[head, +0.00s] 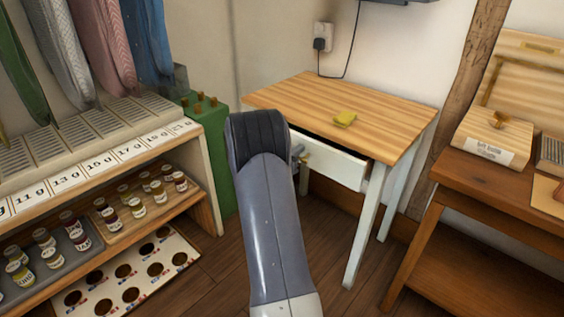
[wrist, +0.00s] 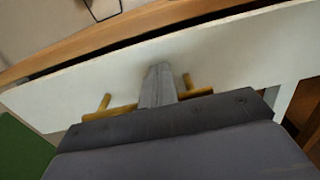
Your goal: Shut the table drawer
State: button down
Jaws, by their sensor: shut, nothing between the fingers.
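The small table (head: 375,110) has a wooden top and pale legs. Its white drawer (head: 337,168) sticks out a little, with a dark gap under the table top. In the wrist view the drawer front (wrist: 235,55) spans the picture, with the gap above it. A brass handle (wrist: 191,88) shows on both sides of my gripper (wrist: 158,72), which hides its middle. My gripper is shut and empty, its tips at or very near the drawer front; I cannot tell whether they touch. In the head view my arm hides the drawer's left part and most of my gripper (head: 299,153).
A shelf unit (head: 212,175) with small jars and a green box (head: 222,150) stand at left. A brown wooden desk (head: 500,200) is at right. Some floor (head: 325,235) is clear below the drawer.

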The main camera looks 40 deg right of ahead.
jog(key=d, duration=0.6)
jog(key=shift+w+d, duration=0.1)
jog(key=shift+w, duration=0.15)
jog(key=shift+d+r+b, duration=0.15)
jog(key=shift+d+b, duration=0.05)
jog(key=shift+b, duration=0.1)
jog(key=shift+a, duration=0.3)
jog(key=s+a+p, duration=0.1)
jog(key=a, duration=1.2)
jog(key=shift+a, duration=0.4)
jog(key=shift+d, duration=0.1)
